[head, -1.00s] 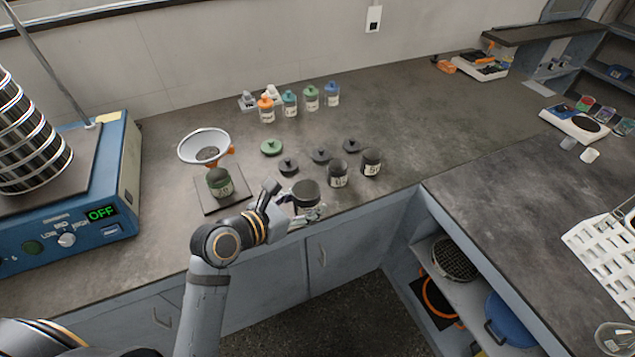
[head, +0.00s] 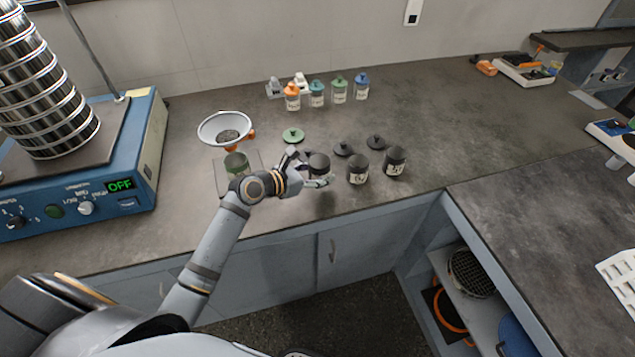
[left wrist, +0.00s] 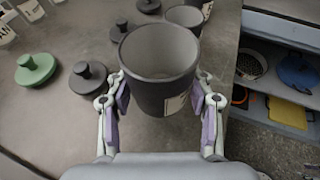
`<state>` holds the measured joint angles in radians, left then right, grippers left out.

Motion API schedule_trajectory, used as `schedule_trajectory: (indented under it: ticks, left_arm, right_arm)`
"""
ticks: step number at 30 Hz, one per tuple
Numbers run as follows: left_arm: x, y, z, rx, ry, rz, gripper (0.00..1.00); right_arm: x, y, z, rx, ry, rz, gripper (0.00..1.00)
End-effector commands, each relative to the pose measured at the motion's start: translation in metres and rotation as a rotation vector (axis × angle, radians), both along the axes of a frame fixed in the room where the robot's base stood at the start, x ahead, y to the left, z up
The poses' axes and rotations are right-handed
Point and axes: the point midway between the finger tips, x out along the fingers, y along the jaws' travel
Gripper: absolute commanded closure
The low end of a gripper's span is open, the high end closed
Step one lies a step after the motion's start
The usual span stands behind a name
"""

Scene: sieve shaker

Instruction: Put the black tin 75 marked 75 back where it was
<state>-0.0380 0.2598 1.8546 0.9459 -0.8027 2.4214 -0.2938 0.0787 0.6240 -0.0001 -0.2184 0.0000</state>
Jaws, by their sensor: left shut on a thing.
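My left gripper (head: 308,169) is shut around an open-topped black tin (head: 319,164) above the bench. In the left wrist view the tin (left wrist: 158,75) sits upright between the fingers (left wrist: 158,92), its inside looking empty. Its pale label is mostly turned away, so I cannot read the number. I cannot tell whether its base touches the bench. Two other black tins, a middle one (head: 358,167) and a right one (head: 395,161), stand to its right in the head view. My right gripper is not in view.
Black lids (head: 343,149) (head: 376,142) and a green lid (head: 293,135) lie behind the tins. A green-labelled tin (head: 237,164) stands by a funnel (head: 225,127) on the left. The sieve shaker (head: 120,185) is further left. Capped bottles (head: 317,94) stand behind.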

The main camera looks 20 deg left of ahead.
Motion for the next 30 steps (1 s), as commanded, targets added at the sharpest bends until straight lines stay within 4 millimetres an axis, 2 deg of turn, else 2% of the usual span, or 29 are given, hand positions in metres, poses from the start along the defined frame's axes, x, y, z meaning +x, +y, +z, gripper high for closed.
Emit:
schedule_trajectory:
  ticks: [6,13,24,25,30]
  left_arm:
    - [0.006,0.003,-0.008,0.0,-0.001,-0.001,0.8]
    - [0.009,0.005,-0.041,-0.001,0.001,-0.001,0.8]
    - [0.009,0.005,-0.045,0.0,0.0,-0.001,0.8]
    - [0.009,0.005,-0.045,0.001,-0.001,0.0,0.45]
    - [0.009,0.005,-0.045,0.0,0.0,-0.001,0.24]
  right_arm:
    - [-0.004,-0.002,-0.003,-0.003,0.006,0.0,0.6]
    - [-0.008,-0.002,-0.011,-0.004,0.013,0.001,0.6]
    - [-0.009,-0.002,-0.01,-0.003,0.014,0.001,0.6]
    - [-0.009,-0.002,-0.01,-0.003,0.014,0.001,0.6]
    - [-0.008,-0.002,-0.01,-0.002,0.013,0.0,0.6]
